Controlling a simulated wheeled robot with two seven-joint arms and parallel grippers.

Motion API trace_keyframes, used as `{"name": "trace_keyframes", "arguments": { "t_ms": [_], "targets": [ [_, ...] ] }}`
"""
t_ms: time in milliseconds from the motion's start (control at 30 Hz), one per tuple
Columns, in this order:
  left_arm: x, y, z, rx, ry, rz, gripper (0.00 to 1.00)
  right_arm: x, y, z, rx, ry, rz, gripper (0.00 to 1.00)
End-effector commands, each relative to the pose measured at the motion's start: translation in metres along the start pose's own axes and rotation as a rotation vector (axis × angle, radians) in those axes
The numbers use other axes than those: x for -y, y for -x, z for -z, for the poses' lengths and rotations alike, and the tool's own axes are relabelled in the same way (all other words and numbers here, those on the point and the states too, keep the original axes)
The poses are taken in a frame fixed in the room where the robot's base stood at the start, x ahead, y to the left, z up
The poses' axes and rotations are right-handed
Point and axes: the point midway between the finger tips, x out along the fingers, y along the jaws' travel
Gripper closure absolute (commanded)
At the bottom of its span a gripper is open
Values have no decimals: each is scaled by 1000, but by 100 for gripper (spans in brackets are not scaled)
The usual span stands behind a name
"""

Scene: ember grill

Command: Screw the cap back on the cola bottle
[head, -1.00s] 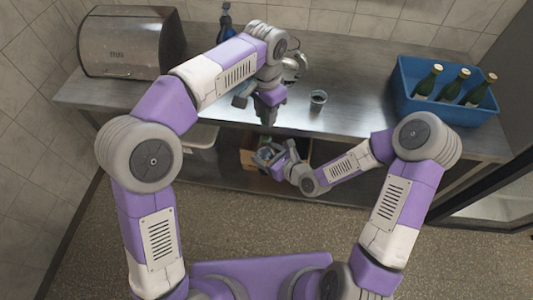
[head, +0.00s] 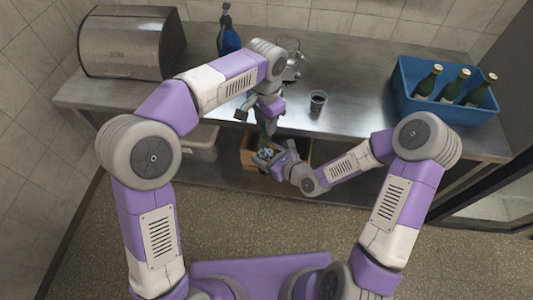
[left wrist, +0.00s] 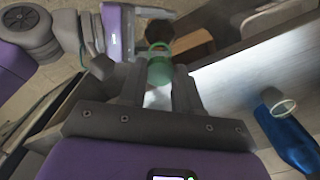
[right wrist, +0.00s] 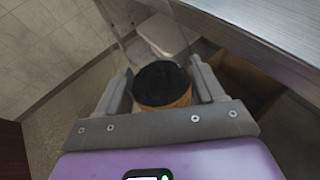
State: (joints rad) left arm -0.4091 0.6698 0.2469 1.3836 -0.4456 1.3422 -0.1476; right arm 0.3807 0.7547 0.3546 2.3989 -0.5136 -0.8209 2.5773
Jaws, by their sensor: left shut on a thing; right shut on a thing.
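My left gripper (head: 266,128) points down past the counter's front edge. In the left wrist view it is shut on a small green piece (left wrist: 160,68) with a round rim, probably the cap; I cannot tell for sure. My right gripper (head: 267,155) is just below it, in front of the counter. In the right wrist view it is shut on a round thing with a dark disc-shaped face and amber side (right wrist: 164,88), probably the cola bottle. The two grippers are close together. Whether the two held things touch is hidden.
A cardboard box (head: 247,153) and a white tray (head: 203,142) are under the counter (head: 360,112). On top are a small cup (head: 318,100), a glass jug (head: 291,62), a blue spray bottle (head: 229,40), a metal bread bin (head: 130,45) and a blue crate (head: 445,118) of green bottles.

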Motion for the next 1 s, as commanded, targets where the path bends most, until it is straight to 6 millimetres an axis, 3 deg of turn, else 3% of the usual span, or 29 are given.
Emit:
{"name": "trace_keyframes", "arguments": {
  "t_ms": [667, 1000],
  "targets": [
    [0, 0, -2, 1, 0, -1, 95, 0, 0, -1, 2, 1, 0, 95],
    [0, -16, -2, 2, 0, -1, 95, 0, 0, -1, 2, 1, 0, 95]
  ]
}}
